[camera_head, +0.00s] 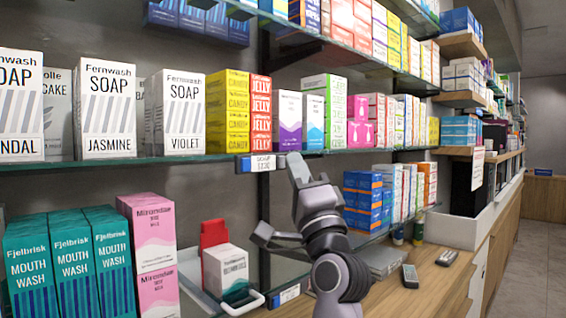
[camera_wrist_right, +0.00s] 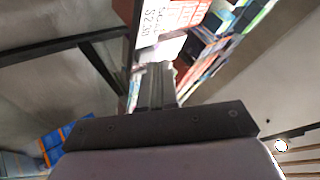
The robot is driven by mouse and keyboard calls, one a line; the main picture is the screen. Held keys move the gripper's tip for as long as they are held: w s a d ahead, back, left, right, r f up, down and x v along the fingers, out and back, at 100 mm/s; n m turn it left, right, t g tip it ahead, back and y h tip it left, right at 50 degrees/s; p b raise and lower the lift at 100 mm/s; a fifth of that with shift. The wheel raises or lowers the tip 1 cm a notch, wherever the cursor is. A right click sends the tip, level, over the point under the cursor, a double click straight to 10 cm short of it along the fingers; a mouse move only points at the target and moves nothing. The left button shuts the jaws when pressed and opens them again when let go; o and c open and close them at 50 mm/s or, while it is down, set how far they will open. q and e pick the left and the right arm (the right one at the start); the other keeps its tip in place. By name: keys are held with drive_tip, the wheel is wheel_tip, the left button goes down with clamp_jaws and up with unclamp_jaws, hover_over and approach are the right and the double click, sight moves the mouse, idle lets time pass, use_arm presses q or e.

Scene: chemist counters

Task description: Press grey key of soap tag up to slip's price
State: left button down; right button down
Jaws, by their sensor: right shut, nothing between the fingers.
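The soap tag (camera_head: 262,163) is a small white label with a blue end on the front edge of the middle shelf, below the yellow and red boxes. In the wrist view the shut fingers (camera_wrist_right: 157,80) point toward the tag's lower end; contact cannot be told. My left gripper is out of view.
White SOAP boxes (camera_head: 107,108) stand on the middle shelf. A white paper (camera_head: 477,168) hangs at the right; its print is unreadable. Another tag (camera_head: 289,294) is on the lower shelf edge. A dark handset (camera_head: 410,276) lies on the wooden counter (camera_head: 440,290).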

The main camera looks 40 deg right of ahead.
drive_tip(key=shift+w, duration=0.45)
idle(0.4)
drive_tip(key=shift+s, duration=0.9)
drive_tip(key=s, duration=0.1)
drive_tip(key=s+p, duration=0.1)
drive_tip(key=s, duration=0.3)
drive_tip(key=shift+d, duration=0.25)
idle(0.8)
